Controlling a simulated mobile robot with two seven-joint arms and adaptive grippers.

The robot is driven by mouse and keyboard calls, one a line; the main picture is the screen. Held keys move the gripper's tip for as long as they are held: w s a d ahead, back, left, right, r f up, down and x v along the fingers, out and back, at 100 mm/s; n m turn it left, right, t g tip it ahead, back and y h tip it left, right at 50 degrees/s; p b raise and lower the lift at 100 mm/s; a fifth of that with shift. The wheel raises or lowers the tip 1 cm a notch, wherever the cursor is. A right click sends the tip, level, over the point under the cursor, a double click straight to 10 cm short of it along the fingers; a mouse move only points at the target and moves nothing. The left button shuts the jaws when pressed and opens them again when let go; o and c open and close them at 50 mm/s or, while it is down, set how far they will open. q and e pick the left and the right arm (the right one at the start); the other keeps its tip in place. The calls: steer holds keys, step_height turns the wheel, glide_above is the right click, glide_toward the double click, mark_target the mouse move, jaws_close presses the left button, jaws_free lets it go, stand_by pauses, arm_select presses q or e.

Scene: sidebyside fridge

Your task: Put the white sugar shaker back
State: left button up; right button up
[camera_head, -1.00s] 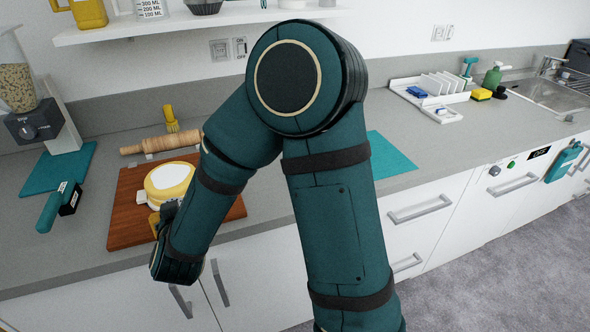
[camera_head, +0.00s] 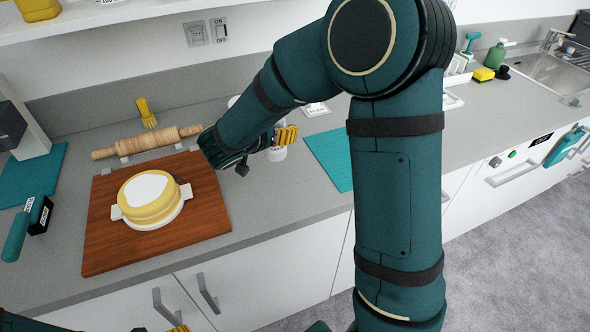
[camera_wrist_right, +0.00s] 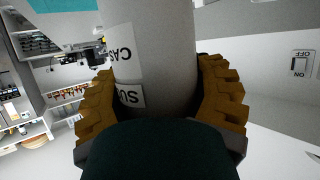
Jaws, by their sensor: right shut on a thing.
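My right gripper (camera_head: 284,138) has yellow fingers and is beyond the right side of the wooden board, above the counter. It is shut on the white sugar shaker (camera_head: 277,154), whose lower part shows below the fingers. In the right wrist view the pale shaker (camera_wrist_right: 155,45) stands between the yellow fingers, with a white label reading partly "CAS" and "SU". Its contact with the counter cannot be told. A yellow fingertip of my left gripper (camera_head: 180,328) just shows at the bottom edge; its jaws are cut off.
A yellow cake with a white top (camera_head: 150,193) sits on the wooden board (camera_head: 100,245). Behind it are a rolling pin (camera_head: 150,142) and a yellow brush (camera_head: 146,112). A shelf (camera_head: 110,15) hangs above.

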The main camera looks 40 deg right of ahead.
steer(key=shift+d, duration=0.3)
step_height(320, 180, down, 10)
steer(key=shift+s+r+b, duration=0.1)
steer(key=shift+r+b, duration=0.05)
steer(key=shift+b, duration=0.15)
steer(key=shift+b, duration=0.35)
steer(key=o, duration=1.4)
